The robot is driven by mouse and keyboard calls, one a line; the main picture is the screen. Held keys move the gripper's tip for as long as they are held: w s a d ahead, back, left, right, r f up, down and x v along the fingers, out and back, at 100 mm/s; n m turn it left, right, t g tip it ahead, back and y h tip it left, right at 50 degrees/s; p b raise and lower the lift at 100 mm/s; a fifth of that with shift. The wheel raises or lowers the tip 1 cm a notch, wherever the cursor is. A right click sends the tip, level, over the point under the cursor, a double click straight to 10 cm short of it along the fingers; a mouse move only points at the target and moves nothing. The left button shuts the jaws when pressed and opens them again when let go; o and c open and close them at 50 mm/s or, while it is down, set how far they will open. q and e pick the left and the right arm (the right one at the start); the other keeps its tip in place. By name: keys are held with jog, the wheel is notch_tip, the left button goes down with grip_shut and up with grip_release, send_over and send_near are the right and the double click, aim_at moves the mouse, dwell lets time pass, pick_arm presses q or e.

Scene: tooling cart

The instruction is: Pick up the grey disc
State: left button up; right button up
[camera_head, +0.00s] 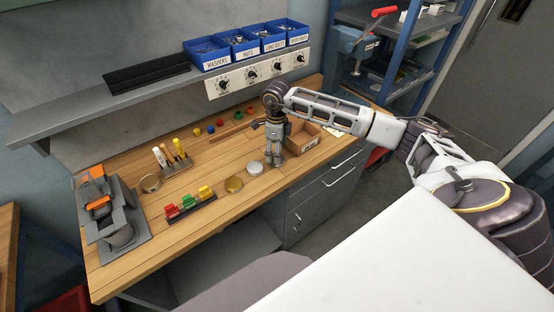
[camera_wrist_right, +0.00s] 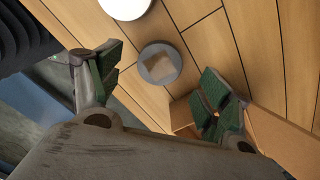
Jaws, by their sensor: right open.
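A grey disc (camera_wrist_right: 160,63) with a darker rim and a brownish centre lies flat on the wooden bench in the right wrist view. My right gripper (camera_wrist_right: 158,88) is open, one green-padded finger on either side of the disc in that picture. I cannot tell how high the fingers are above it; no contact shows. In the head view my right gripper (camera_head: 274,162) points down over the bench and seems to hide the grey disc. A pale silvery disc (camera_head: 255,168) lies just left of it and shows white in the wrist view (camera_wrist_right: 125,6). My left gripper is not in view.
A small open brown box (camera_head: 302,139) stands close right of the gripper. A gold disc (camera_head: 233,184) lies farther left, with a rack of coloured blocks (camera_head: 189,203) beyond. A shelf (camera_head: 130,97) with blue bins (camera_head: 207,53) overhangs the back.

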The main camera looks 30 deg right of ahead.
jog(key=shift+s+d+f+p, duration=0.1)
jog(key=shift+f+p, duration=0.35)
jog(key=shift+f, duration=1.4)
jog(key=shift+c, duration=0.4)
jog(key=c, duration=1.4)
jog(key=shift+o, duration=0.2)
notch_tip(320, 180, up, 10)
jog(key=b, duration=0.2)
